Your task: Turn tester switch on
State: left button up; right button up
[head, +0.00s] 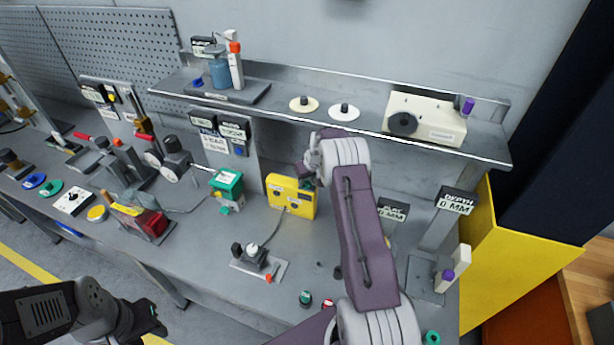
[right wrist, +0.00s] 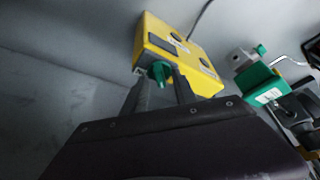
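The yellow tester box (head: 291,196) stands on the bench in the middle of the head view. A green switch knob (right wrist: 160,72) sticks out of its side in the right wrist view, beside a dark panel on the box. My right gripper (head: 308,178) is at the box's right end. In the right wrist view its fingers (right wrist: 160,84) are apart, one on each side of the green knob, with visible gaps; I cannot tell how deep the knob sits between them. My left gripper (head: 152,316) hangs at the lower left, in front of the bench, away from the tester; its fingers are unclear.
A green box (head: 228,184) stands left of the tester. A small fixture with a white knob (head: 253,248) sits in front. A shelf (head: 375,133) runs above, carrying a cream device (head: 428,117). A depth gauge stand (head: 433,240) is at right.

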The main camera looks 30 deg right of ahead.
jog(key=shift+s+a+r, duration=0.1)
jog(key=shift+s+r, duration=0.1)
jog(key=shift+s, duration=0.15)
pick_arm(q)
jog(key=shift+s, duration=0.2)
pick_arm(e)
jog(key=shift+w+f, duration=0.15)
jog(key=shift+w, duration=0.05)
grip_shut()
